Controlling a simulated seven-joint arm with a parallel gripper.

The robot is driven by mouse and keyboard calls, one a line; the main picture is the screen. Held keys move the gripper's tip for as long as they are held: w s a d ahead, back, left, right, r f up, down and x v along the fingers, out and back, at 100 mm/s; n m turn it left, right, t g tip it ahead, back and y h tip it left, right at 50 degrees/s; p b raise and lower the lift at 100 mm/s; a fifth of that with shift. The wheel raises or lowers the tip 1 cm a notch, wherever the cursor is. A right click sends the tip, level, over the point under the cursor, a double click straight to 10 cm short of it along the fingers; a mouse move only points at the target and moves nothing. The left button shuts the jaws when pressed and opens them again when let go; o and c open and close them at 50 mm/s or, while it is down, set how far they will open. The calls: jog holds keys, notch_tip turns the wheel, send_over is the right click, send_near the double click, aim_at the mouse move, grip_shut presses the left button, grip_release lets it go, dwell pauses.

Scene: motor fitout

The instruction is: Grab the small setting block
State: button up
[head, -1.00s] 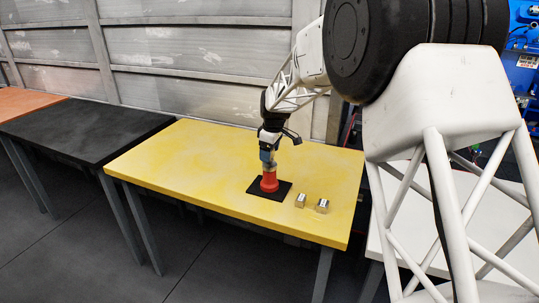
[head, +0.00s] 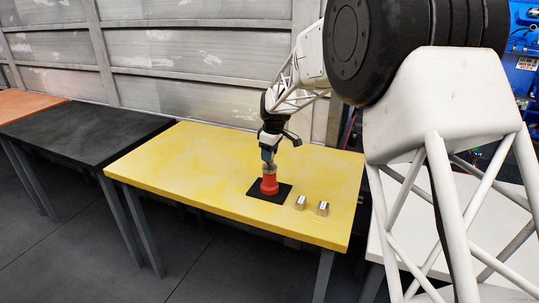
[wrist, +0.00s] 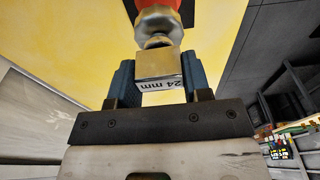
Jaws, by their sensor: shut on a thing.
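My gripper (wrist: 160,85) has two blue fingers and is shut on a metallic block (wrist: 159,65), whose white face reads "24 mm" upside down in the wrist view. Beyond the block is a rounded silver head (wrist: 158,22) on a red body; whether the block touches it is unclear. In the head view my gripper (head: 268,158) points down right over the red stand (head: 269,186). The held block is too small there to make out clearly. Two more small metallic blocks, a left one (head: 300,203) and a right one (head: 323,208), sit on the table; their labels are unreadable.
The red stand is on a black mat (head: 256,193) on the yellow table (head: 190,165). The table's left half is clear. A black table (head: 80,130) stands to the left and a white one (head: 400,215) to the right. A panelled wall runs behind.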

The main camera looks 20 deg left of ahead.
jog(key=shift+r, duration=1.6)
jog(key=shift+s+d+r, duration=0.15)
jog(key=shift+s, duration=0.1)
jog(key=s+d+r, duration=0.1)
jog(key=s+d, duration=0.7)
jog(key=s, duration=0.4)
jog(key=shift+s+d+r, duration=0.15)
jog(key=shift+s+d, duration=0.2)
jog(key=shift+a, duration=0.1)
